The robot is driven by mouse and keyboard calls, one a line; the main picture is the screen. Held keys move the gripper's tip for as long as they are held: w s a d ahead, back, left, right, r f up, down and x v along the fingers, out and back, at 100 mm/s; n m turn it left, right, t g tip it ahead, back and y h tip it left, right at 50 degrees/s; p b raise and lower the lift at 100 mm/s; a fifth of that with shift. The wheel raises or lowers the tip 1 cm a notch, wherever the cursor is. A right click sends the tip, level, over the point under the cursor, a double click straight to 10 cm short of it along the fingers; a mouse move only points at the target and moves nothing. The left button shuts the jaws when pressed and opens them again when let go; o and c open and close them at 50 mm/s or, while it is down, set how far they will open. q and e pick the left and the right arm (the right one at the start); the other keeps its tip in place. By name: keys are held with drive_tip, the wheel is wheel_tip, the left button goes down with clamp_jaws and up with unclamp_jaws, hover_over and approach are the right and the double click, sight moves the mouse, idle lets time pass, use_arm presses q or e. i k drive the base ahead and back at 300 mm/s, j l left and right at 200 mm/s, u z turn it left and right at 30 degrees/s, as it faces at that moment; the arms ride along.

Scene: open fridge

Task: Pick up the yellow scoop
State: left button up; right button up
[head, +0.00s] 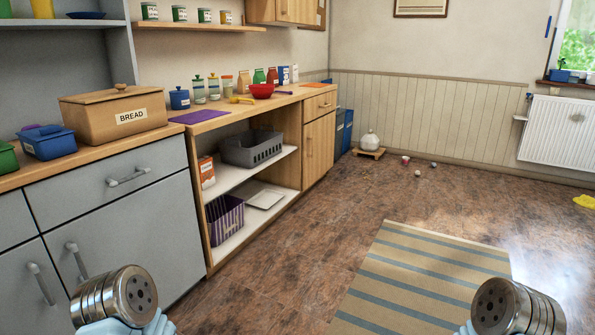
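A small yellow object (241,99), which looks like the yellow scoop, lies on the wooden counter, just left of a red bowl (261,91). It is small in view, so its exact shape is hard to make out. Metal arm parts of mine show at the bottom left and bottom right corners. No gripper fingers show in the head view, and both arm parts are far from the counter.
The wooden counter (305,92) also bears jars, a purple mat (199,116) and a bread box (113,113). Open shelves below hold baskets. A striped rug (425,275) lies on the floor. Brown floor (290,240) before the counter is clear. A yellow item (585,201) lies far right.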

sight(233, 99)
drive_tip(key=i+u, duration=0.2)
drive_tip(key=i, duration=0.3)
drive_tip(key=i+l+u, duration=0.25)
drive_tip(key=i, duration=0.25)
drive_tip(key=i+l+u, duration=0.2)
drive_tip(key=i, duration=0.3)
